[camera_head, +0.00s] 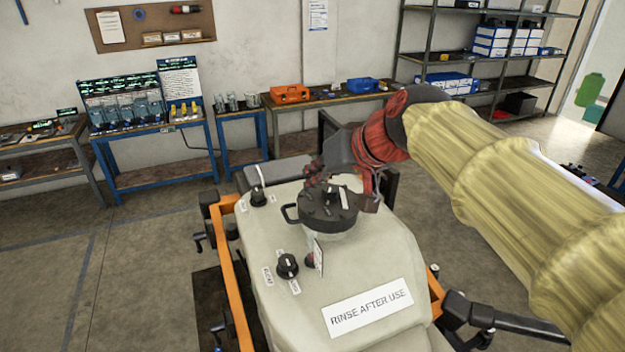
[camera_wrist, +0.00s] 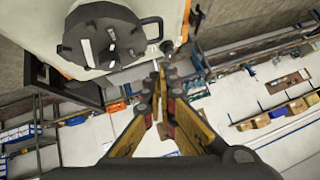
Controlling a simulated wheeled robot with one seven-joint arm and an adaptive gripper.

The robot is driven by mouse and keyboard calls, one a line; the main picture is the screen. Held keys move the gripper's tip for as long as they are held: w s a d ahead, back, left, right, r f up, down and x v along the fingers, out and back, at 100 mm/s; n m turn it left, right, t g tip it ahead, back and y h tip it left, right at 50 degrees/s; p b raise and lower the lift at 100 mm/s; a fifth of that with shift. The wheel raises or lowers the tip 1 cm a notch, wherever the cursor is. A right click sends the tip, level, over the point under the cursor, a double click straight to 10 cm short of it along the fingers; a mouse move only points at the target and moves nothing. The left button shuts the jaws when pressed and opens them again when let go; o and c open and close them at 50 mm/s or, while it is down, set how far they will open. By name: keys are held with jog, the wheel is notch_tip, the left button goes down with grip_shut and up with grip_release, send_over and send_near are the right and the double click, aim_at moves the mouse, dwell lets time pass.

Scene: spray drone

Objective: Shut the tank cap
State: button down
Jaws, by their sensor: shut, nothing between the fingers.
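The tank cap (camera_head: 325,207) is a black, ribbed round lid with a loop handle on its left. It lies over the pale neck on top of the cream tank (camera_head: 385,265); I cannot tell whether it is fully seated. In the wrist view the cap (camera_wrist: 100,38) is at the upper left, its loop handle pointing right. My gripper (camera_wrist: 164,70) is shut and empty, its fingertips beside the handle and seemingly apart from it. In the head view my gripper (camera_head: 318,173) is just behind the cap, partly overlapping its far edge.
A black knob (camera_head: 287,265) and a small tag (camera_head: 318,258) are in front of the cap, and another knob (camera_head: 257,197) is behind left. An orange frame (camera_head: 235,270) edges the tank. Benches and shelving (camera_head: 480,60) line the back wall. Floor at left is open.

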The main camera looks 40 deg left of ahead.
aim_at(320, 207)
jog(key=shift+w+a+f+p, duration=0.1)
jog(key=shift+a+f+p, duration=0.15)
jog(key=shift+a+f, duration=1)
jog(key=shift+s+a+f+p, duration=0.15)
jog(key=shift+a+f, duration=0.55)
jog(key=shift+f, duration=1.05)
jog(key=shift+w+a+f+p, duration=0.15)
jog(key=shift+a+f+p, duration=0.15)
jog(key=shift+a+f, duration=0.95)
jog(key=shift+d+f, duration=0.2)
jog(key=shift+d, duration=0.1)
jog(key=f+b, duration=0.2)
jog(key=shift+s+a+b, duration=0.15)
jog(key=shift+s+b, duration=0.1)
jog(key=shift+b, duration=0.05)
jog(key=shift+r, duration=0.1)
